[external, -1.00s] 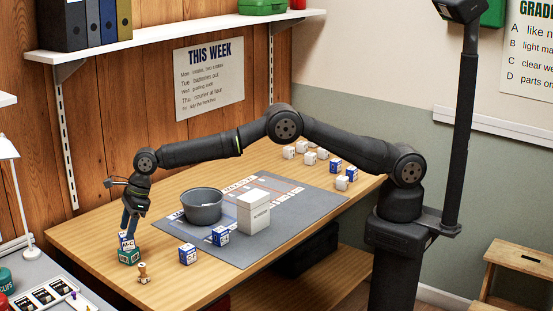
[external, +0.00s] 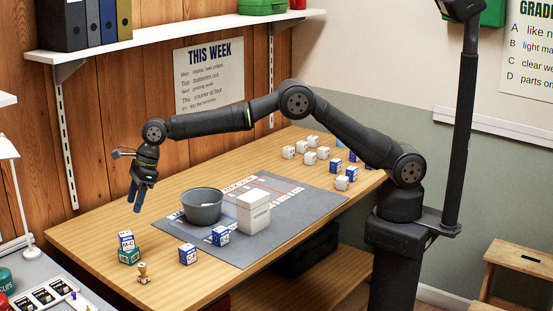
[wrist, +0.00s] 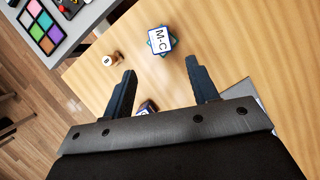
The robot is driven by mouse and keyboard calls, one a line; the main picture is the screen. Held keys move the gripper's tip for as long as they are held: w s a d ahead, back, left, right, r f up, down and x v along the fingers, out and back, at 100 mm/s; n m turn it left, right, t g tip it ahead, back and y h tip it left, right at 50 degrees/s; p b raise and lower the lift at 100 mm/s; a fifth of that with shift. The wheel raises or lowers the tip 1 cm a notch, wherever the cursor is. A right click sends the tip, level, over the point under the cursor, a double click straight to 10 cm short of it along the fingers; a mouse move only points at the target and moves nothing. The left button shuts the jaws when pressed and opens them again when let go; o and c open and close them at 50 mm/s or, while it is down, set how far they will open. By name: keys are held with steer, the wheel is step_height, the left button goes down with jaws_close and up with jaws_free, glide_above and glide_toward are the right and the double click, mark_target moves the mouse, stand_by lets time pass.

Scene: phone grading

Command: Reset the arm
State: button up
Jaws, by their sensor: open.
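My gripper (external: 138,196) hangs in the air above the left part of the wooden table, pointing down, open and empty. In the wrist view its two dark fingers (wrist: 163,85) stand apart with nothing between their tips. A stack of two blocks (external: 128,247), a blue-and-white one on a green one, stands below the gripper near the table's left end. In the wrist view the stack's top (wrist: 161,40) reads "M-C", and the block beneath shows at a slight twist. The stack is clear of the fingers.
Blue-and-white cubes (external: 187,254) lie by the grey mat (external: 290,215), which bears a grey bowl (external: 202,207) and a white box (external: 253,212). Several cubes (external: 313,141) sit at the back right.

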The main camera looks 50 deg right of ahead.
mark_target(126, 233)
steer(key=x, duration=1.2)
steer(key=shift+f, duration=0.2)
steer(key=shift+r, duration=0.25)
